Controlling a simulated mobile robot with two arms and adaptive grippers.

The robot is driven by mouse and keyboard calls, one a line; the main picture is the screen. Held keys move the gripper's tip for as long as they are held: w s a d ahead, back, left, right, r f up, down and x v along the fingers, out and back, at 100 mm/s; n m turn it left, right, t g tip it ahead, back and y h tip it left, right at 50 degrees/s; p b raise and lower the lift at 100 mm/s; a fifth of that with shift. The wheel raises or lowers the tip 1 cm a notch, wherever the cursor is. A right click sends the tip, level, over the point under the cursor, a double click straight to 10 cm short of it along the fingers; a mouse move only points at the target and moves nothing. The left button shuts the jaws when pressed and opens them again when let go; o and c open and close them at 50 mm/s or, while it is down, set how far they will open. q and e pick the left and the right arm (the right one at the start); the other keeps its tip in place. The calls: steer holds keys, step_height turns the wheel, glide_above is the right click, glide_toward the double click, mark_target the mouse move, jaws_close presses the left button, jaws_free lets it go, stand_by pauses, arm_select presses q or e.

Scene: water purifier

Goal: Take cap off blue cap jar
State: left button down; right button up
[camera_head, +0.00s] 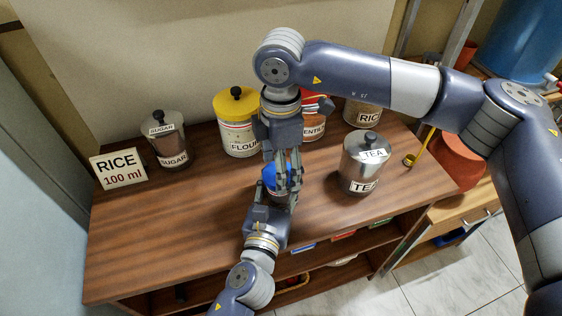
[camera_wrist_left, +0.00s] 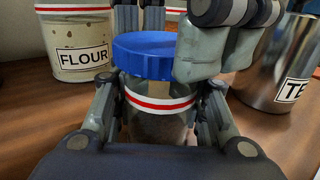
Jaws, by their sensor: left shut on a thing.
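The blue cap jar (camera_wrist_left: 160,120) is clear glass with a red-and-white band and stands upright near the middle of the wooden top. Its blue cap (camera_wrist_left: 145,55) shows above the neck and looks slightly tilted; I cannot tell whether it is still seated. The cap also shows in the head view (camera_head: 270,178), partly covered by grippers. My left gripper (camera_wrist_left: 160,115) is shut on the jar body, one finger on each side. My right gripper (camera_head: 288,165) reaches down from above at the cap, a finger overlapping its right side; its grip on the cap is unclear.
Sugar (camera_head: 166,145), flour (camera_head: 237,130) and lentils (camera_head: 313,125) jars stand along the back, with rice (camera_head: 362,112) at the back right. The metal tea canister (camera_head: 363,165) stands close to the right. A rice sign (camera_head: 119,168) is at the left. The front left top is clear.

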arm_select(q)
steer(key=shift+s+d, duration=0.1)
steer(key=shift+d, duration=0.05)
arm_select(e)
steer(key=shift+w, duration=0.2)
steer(key=c, duration=0.4)
